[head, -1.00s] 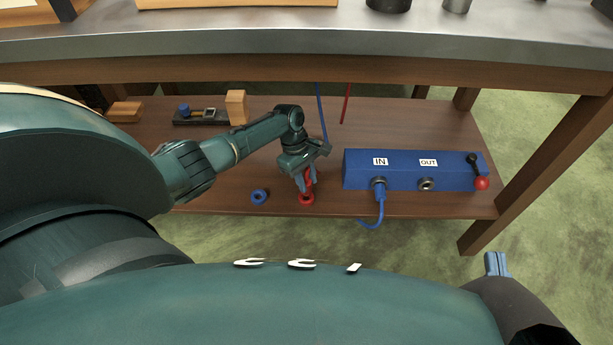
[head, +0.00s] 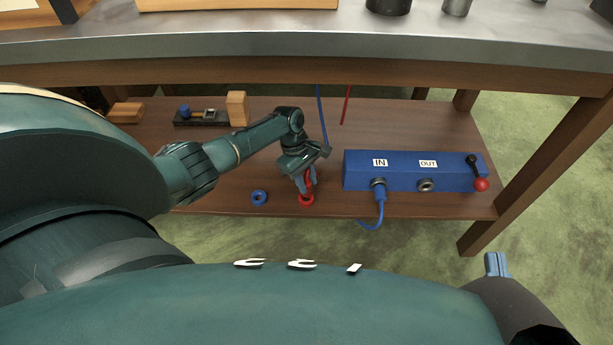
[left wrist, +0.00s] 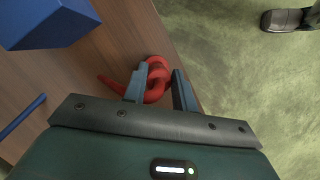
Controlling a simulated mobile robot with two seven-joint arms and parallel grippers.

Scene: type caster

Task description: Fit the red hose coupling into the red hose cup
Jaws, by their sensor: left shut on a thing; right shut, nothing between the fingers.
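My left gripper (head: 306,184) is over the front part of the low wooden shelf, fingers pointing down. It is shut on the red hose coupling (head: 309,177), of which only a small part shows between the fingers. The red hose cup (head: 306,201) is on the shelf directly below the fingertips. In the left wrist view, looped red parts (left wrist: 157,80) show between the fingers, with a red hose end (left wrist: 109,84) sticking out to the left. I cannot tell whether coupling and cup touch. My right gripper (head: 497,264) is shut and empty at the lower right, away from the shelf.
A blue ring-shaped cup (head: 260,197) lies left of the red one. A blue box (head: 402,171) labelled IN and OUT stands to the right, with a blue hose (head: 380,208) at IN. The thick tabletop (head: 300,42) is above the shelf. The shelf's front edge is close.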

